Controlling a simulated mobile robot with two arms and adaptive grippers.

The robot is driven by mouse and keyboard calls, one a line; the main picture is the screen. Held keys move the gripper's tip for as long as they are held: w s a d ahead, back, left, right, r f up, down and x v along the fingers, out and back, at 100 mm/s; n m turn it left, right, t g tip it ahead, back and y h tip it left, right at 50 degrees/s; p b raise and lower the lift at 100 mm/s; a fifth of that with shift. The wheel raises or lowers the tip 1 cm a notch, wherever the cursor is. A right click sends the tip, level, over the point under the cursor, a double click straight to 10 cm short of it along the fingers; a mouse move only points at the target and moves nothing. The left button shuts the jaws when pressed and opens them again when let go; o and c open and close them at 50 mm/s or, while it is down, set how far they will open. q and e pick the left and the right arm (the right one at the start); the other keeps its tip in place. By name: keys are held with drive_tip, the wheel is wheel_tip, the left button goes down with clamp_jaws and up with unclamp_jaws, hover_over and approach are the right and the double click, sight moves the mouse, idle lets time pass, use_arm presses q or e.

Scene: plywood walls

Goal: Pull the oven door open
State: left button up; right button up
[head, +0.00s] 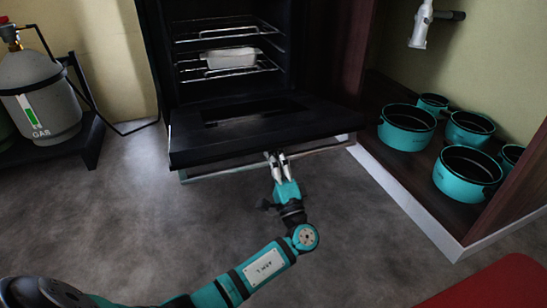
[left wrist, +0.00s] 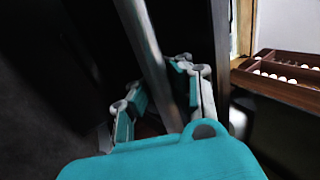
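The black oven door (head: 235,133) is swung down and lies open, close to level, in front of the oven cavity (head: 218,58). Its metal bar handle (head: 219,171) runs along the door's front edge and crosses the left wrist view (left wrist: 149,50) from the top. My left gripper (head: 276,155) is at the handle, right of the door's middle. The exact contact is partly hidden. My right gripper is in neither view.
Wire racks with a pale dish (head: 230,57) are inside the oven. A grey gas bottle (head: 40,97) stands on a dark stand at the left. Teal pots (head: 467,172) sit in a low cabinet at the right. A red surface (head: 495,285) is at bottom right. Grey floor (head: 125,215) is clear in front.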

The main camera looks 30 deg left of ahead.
use_arm(q)
drive_tip(key=o, duration=0.8)
drive_tip(key=shift+s+d+r+t, duration=0.3)
drive_tip(key=shift+d, duration=0.25)
drive_tip(key=shift+w+r, duration=0.1)
